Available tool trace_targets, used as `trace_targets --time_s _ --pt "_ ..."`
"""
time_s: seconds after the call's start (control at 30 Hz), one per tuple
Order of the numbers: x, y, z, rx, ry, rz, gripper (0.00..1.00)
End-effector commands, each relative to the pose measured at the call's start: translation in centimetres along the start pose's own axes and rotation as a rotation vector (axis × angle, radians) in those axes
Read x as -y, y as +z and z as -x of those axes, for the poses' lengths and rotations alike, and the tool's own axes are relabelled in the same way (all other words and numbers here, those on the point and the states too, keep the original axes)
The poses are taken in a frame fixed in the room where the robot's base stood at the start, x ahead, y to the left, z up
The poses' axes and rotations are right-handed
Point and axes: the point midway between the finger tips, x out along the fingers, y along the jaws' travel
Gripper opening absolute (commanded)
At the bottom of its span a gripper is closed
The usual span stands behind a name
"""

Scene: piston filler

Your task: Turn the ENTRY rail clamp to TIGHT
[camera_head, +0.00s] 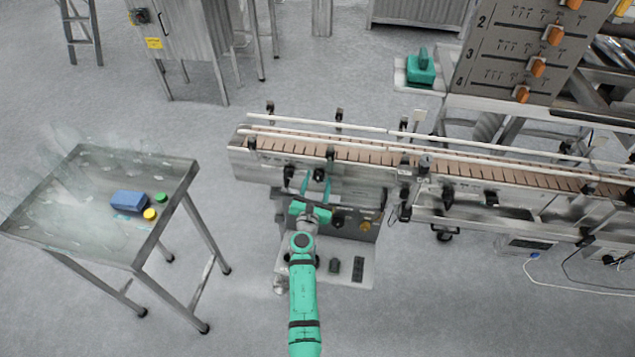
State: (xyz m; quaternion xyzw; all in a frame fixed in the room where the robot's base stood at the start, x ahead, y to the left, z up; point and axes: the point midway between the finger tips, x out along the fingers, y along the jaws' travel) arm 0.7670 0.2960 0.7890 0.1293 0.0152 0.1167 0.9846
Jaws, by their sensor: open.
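The conveyor (370,153) has brown slats and pale guide rails (330,128) along it. Several black clamps and knobs sit on its near side, among them one near the left end (250,143), one at the rail by my gripper (330,152) and one lower down (289,172). No ENTRY or TIGHT lettering is readable, so I cannot tell which clamp is the ENTRY one or how it is turned. My green gripper (315,184) is open at the conveyor's near side, close to these knobs. Its fingers partly hide the side there; contact is unclear.
A control box (345,222) with knobs is below the conveyor, beside my arm. A steel table (85,215) at left holds a blue block (129,201) and yellow and green caps. A numbered panel (510,50) stands at upper right. Floor between table and conveyor is clear.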

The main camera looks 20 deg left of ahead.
Motion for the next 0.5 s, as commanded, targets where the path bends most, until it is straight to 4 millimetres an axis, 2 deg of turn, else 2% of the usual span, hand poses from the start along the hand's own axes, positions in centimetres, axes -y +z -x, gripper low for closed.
trace_targets --time_s 0.1,0.27,0.5 --pt "0.01 -0.01 0.02 0.0 0.0 0.0 0.47" --pt "0.01 -0.01 0.03 0.0 0.0 0.0 0.08" --pt "0.03 -0.01 0.05 0.0 0.0 -0.01 0.08"
